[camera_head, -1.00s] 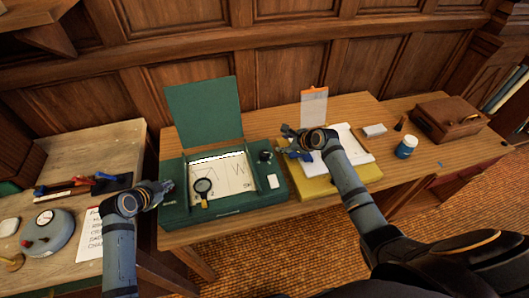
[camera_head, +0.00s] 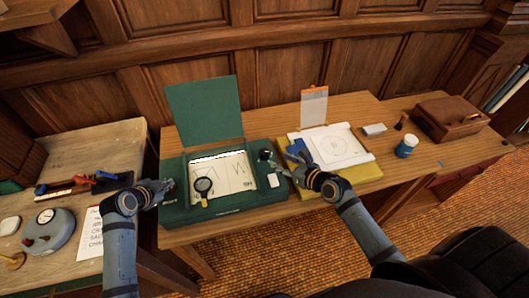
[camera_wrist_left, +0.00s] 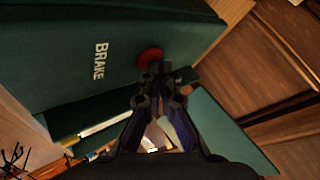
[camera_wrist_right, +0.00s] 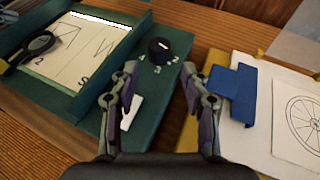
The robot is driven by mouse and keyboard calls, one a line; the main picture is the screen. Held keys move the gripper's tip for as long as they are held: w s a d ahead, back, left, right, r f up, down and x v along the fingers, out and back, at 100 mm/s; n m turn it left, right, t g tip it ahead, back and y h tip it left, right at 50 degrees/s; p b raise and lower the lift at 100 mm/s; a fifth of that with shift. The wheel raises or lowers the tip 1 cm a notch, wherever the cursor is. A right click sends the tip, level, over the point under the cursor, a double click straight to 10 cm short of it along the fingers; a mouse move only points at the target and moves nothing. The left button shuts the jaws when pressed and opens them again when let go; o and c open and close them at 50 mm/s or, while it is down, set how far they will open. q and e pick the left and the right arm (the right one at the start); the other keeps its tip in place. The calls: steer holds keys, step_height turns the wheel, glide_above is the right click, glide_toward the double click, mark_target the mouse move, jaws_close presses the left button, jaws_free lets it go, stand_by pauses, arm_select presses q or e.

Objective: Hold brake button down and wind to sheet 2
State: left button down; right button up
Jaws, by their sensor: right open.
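The green box (camera_head: 240,211) stands on the desk with its lid raised and a drawn sheet (camera_head: 236,170) in its window. In the left wrist view, the red button (camera_wrist_left: 150,56) is beside the word BRAKE. My left gripper (camera_wrist_left: 158,68) is shut with its tips at the button; I cannot tell whether it is pressed. A black knob (camera_wrist_right: 158,48) with a white mark sits at the box's right side, with numbers 2, 3 and 4 around it. My right gripper (camera_wrist_right: 160,83) is open and empty, short of the knob, with its fingers either side of it in view.
A magnifying glass (camera_head: 203,187) lies over the sheet. To the right are a yellow board (camera_head: 352,178) with a wheel drawing (camera_head: 335,147) and a blue clip-like piece (camera_wrist_right: 238,90) close to my right gripper. A blue jar (camera_head: 406,146) and brown case (camera_head: 448,118) stand farther right.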

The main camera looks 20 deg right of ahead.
mark_target(266, 153)
arm_select(q)
steer(key=shift+f, duration=0.1)
arm_select(e)
steer(key=x, duration=1.1)
steer(key=c, duration=0.9)
steer(key=shift+s+n+y, duration=0.1)
steer(key=shift+n+y, duration=0.2)
steer(key=n+g+y, duration=0.1)
steer(key=n+y, duration=0.1)
steer(key=shift+f+n+g+y, duration=0.1)
steer(key=shift+n+g+y, duration=0.2)
steer(key=shift+g, duration=0.1)
steer(key=shift+n+g+y, duration=1.3)
steer(key=shift+n, duration=0.1)
